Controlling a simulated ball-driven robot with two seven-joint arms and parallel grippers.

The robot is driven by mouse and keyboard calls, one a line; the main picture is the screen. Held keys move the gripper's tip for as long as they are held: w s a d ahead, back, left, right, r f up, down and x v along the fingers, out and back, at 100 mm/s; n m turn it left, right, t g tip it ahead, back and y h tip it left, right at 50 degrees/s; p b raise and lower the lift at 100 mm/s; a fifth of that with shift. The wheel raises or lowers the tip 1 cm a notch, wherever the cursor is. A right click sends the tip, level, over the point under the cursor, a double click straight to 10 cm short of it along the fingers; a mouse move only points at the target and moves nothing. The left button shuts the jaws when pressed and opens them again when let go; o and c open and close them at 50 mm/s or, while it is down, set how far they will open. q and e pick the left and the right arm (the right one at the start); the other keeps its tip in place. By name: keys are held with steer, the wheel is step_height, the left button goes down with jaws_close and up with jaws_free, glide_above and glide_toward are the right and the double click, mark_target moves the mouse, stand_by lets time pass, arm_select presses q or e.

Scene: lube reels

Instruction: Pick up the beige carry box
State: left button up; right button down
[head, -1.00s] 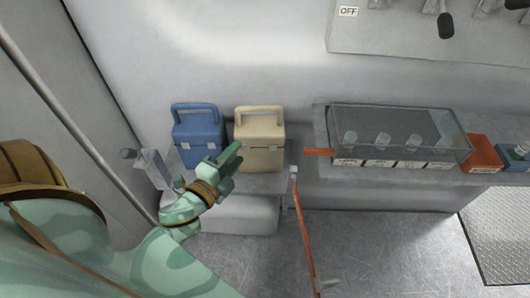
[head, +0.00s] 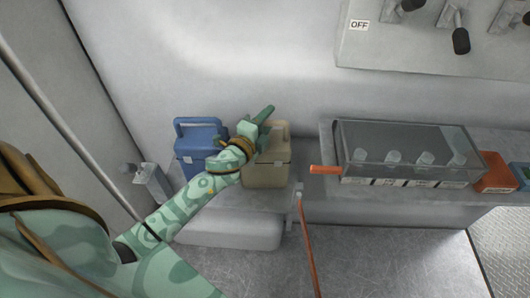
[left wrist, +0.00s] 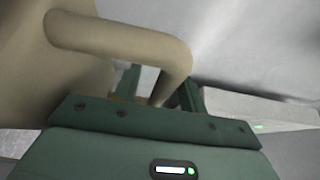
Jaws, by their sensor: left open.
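The beige carry box (head: 264,176) stands upright on a low grey ledge, right beside the blue carry box (head: 195,140). My left gripper (head: 262,122) is over the top of the beige box, at its handle, and covers part of the box and handle in the head view. In the left wrist view the beige handle (left wrist: 125,35) arches close in front of the gripper (left wrist: 158,85). The two fingers are apart and the handle's end passes near or between them; I cannot tell which. My right gripper is not in view.
A clear-covered case (head: 405,150) sits on a higher counter to the right, with an orange bar (head: 325,170) sticking out at its left. A reddish pole (head: 308,240) stands before the ledge. A wall panel with levers (head: 440,35) is above.

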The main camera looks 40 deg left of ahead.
arm_select(q)
steer(key=shift+w, duration=0.35)
jaws_close()
stand_by(1.2)
